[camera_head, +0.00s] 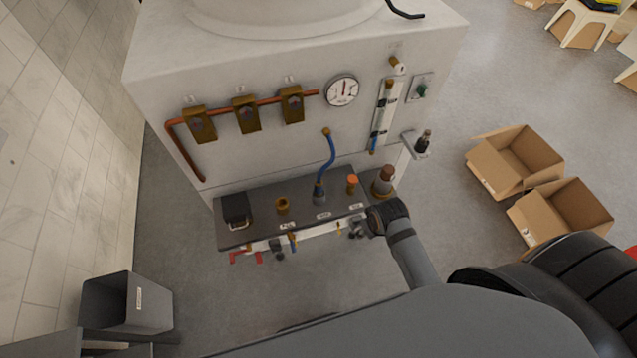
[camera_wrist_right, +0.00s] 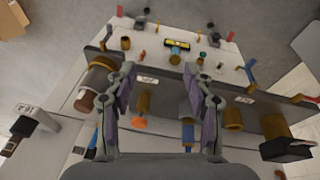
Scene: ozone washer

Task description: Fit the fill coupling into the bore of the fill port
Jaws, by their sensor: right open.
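The blue hose (camera_head: 331,155) runs down to a grey coupling (camera_head: 319,193) seated upright on the dark ledge. It looks like the fill coupling, though I cannot read the labels. A brass ring with an open bore (camera_head: 282,206) stands to its left, likely the fill port; it also shows in the right wrist view (camera_wrist_right: 233,118). My right gripper (camera_head: 357,229) is at the front right edge of the ledge. In the wrist view its fingers (camera_wrist_right: 163,75) are spread and empty. An orange-capped brass fitting (camera_wrist_right: 142,105) shows between them, and the blue hose end (camera_wrist_right: 188,112) is partly behind one finger. My left gripper is not visible.
On the ledge (camera_head: 255,202) are a black box (camera_head: 236,209) and a brown-topped brass cylinder (camera_head: 383,181). Small valves line its front. A gauge (camera_head: 342,90) and copper pipe (camera_head: 175,140) are above. Open cartons (camera_head: 515,160) and a grey bin (camera_head: 125,302) stand on the floor.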

